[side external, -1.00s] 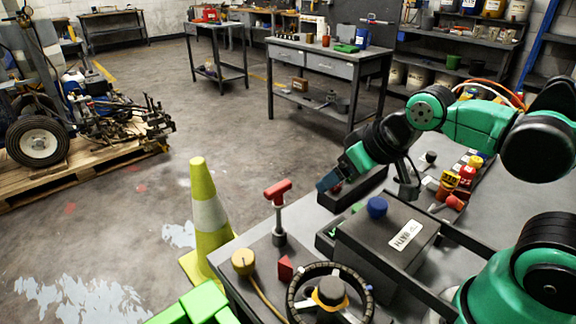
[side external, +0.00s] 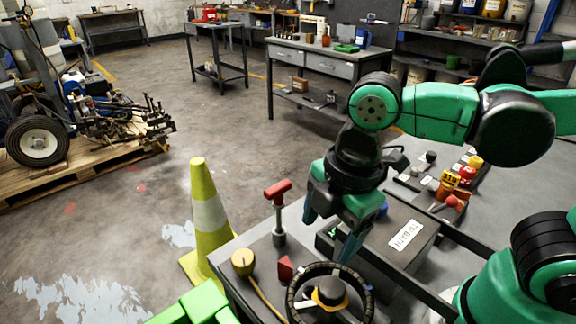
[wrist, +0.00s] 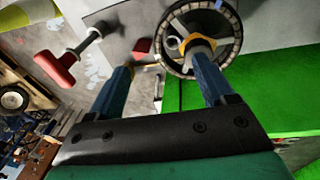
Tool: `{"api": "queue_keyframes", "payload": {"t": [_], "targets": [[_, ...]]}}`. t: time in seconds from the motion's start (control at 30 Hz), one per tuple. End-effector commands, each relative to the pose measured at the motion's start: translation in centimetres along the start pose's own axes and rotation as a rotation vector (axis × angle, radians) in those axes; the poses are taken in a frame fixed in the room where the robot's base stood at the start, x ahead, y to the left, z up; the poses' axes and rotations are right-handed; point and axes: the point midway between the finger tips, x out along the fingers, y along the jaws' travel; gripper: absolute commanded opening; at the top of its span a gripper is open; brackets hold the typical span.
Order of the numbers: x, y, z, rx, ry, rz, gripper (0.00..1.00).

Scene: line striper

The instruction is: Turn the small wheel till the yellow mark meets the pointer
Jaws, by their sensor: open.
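The small wheel (side external: 293,299) is a dark ring with pale notches around its rim, lying on the bench at the bottom of the side view. It also shows at the top of the wrist view (wrist: 239,32), partly behind a finger. Its dark hub has yellow around its base (side external: 330,304); I cannot tell whether this is the yellow mark. A red wedge (side external: 285,268), which may be the pointer, stands just beyond the rim; it also shows in the wrist view (wrist: 142,46). My gripper (side external: 328,240) is open, blue fingers pointing down, empty, above the wheel's far side.
A red T-handle (side external: 278,205) stands upright left of my gripper. A tan knob (side external: 243,262) with a cord is near the bench's left edge. A dark labelled box (side external: 385,245) lies to the right of my gripper. A yellow cone (side external: 205,220) stands on the floor.

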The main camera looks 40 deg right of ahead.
Motion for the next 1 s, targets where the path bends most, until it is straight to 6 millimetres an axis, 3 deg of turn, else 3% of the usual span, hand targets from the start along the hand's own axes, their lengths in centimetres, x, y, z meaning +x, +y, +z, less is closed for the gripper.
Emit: {"api": "queue_keyframes", "payload": {"t": [0.1,0.27,0.73,1.0], "targets": [[-0.4,-1.9,-1.5,-0.341,-0.034,-0.103,0.75],[-0.6,-3.1,-2.1,-0.555,-0.048,-0.171,0.75],[3.7,-3.8,-1.7,-0.571,-0.048,-0.175,0.75],[4.8,-4.0,-1.6,-0.57,-0.048,-0.175,0.75]]}}
